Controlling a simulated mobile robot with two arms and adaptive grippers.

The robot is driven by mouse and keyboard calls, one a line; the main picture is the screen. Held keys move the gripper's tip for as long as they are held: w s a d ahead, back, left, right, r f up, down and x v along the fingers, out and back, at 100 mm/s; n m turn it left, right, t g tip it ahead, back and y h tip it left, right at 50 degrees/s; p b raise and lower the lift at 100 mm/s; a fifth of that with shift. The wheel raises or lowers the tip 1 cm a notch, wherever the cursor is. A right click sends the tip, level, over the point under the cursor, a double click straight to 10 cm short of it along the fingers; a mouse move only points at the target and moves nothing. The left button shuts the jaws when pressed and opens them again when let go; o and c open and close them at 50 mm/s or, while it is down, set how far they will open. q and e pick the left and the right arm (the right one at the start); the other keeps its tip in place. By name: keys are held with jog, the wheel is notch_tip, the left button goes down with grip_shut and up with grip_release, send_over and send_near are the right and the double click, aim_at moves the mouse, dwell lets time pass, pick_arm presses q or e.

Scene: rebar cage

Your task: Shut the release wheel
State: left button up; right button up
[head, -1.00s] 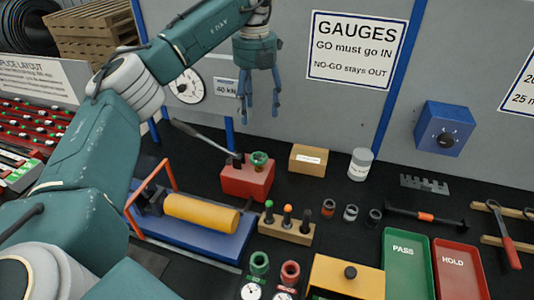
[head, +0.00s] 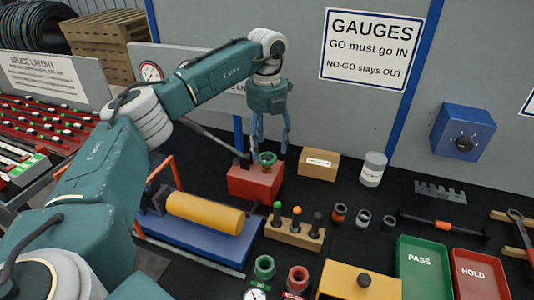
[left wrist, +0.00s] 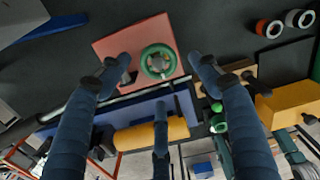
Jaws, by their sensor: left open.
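The release wheel is a small green wheel (head: 267,158) on top of a red block (head: 255,182), with a dark lever handle (head: 215,140) rising to the left. My left gripper (head: 271,149) points down just above and around the wheel, its fingers spread open. In the left wrist view the green wheel (left wrist: 158,62) lies between the spread blue fingers (left wrist: 158,68), with a gap on each side and no clear contact. The red block (left wrist: 110,45) lies beneath. My right gripper is not in view.
A blue-based press with a yellow cylinder (head: 205,212) stands in front of the block. A peg stand (head: 295,232) is at its front right. A cardboard box (head: 319,165) and a grey can (head: 373,169) stand to the right. A grey wall panel is close behind.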

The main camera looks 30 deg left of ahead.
aim_at(267, 158)
pick_arm(q)
jog(key=shift+f+p, duration=0.4)
jog(key=shift+f, duration=1.85)
jog(key=shift+c, duration=0.5)
jog(key=c, duration=1)
